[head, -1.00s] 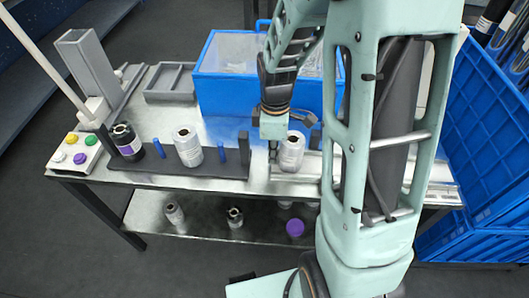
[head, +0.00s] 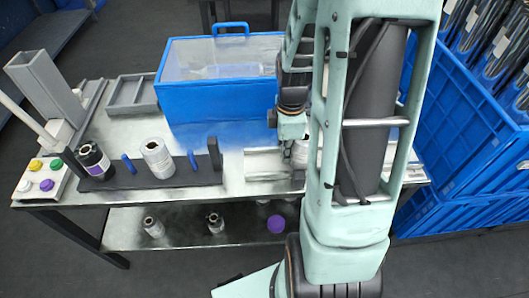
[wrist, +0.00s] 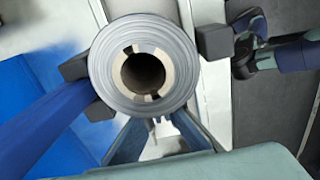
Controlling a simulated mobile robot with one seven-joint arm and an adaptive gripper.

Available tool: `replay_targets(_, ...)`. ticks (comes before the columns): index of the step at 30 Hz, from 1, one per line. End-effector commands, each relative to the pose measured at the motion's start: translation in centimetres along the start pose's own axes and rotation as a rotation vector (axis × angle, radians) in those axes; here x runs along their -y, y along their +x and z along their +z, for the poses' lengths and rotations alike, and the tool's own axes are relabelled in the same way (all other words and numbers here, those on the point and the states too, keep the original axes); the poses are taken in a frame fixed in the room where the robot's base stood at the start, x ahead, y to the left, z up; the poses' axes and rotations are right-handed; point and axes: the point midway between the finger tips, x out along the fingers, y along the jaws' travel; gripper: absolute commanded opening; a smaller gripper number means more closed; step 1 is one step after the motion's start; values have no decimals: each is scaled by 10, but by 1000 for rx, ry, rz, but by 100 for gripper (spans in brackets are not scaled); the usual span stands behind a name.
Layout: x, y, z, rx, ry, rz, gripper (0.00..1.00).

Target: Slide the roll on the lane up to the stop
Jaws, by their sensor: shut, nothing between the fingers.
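The roll (wrist: 145,70) stands upright with a pale core and a dark hole, seen end-on in the wrist view. In the head view the roll (head: 300,153) is mostly hidden behind my arm. It stands on the pale lane (head: 262,163) at the right part of the bench. My gripper (wrist: 155,126) is shut and empty, low at the roll's near side; I cannot tell if it touches. Dark blocks flank the roll at left (wrist: 75,67) and right (wrist: 213,42); I cannot tell which, if either, is the stop.
A blue bin (head: 215,100) with a clear lid stands behind. A button box (head: 40,181) sits at the left end. Blue crates (head: 465,130) stand at right.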

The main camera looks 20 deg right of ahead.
Motion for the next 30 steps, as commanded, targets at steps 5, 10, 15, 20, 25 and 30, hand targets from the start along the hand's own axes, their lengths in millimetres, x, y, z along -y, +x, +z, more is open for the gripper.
replay_targets(5, 0, -1, 37, 0, 6, 0, 0)
replay_targets(10, 0, 0, 57, 0, 3, 0, 0)
replay_targets(15, 0, 0, 61, 0, 0, 0, 0)
replay_targets(20, 0, 0, 60, 0, 0, 1, 0)
replay_targets(25, 0, 0, 59, 0, -1, 0, 0)
replay_targets(30, -6, 0, 46, 0, -3, 0, 0)
